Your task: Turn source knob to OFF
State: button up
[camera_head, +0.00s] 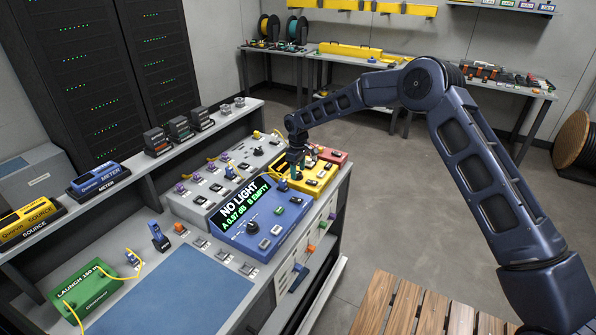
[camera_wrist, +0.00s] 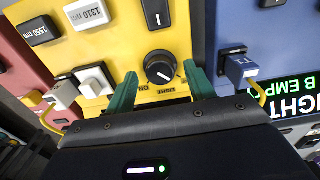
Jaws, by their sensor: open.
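The yellow source unit (camera_head: 318,183) stands on the bench between the blue meter unit and a red unit. Its round black knob (camera_wrist: 160,67) shows in the wrist view with a white pointer mark slanting to the lower right. Upside-down lettering below the knob includes "ON"; I cannot read an "OFF" label. My gripper (camera_wrist: 160,72) is open above the yellow panel, one green finger on each side of the knob, with gaps visible. In the head view my gripper (camera_head: 295,166) is over the yellow unit and the knob is hidden.
The blue meter unit (camera_head: 262,228) reads "NO LIGHT" and "B EMPTY". In the wrist view, a blue plug with a yellow cable (camera_wrist: 241,68) is close to the right finger, and a white plug (camera_wrist: 62,94) is at left. A black switch (camera_wrist: 155,12) is above the knob.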

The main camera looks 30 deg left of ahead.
aim_at(299, 173)
notch_tip(299, 173, up, 10)
jog(key=shift+r, duration=0.15)
dwell(0.3)
dwell(0.4)
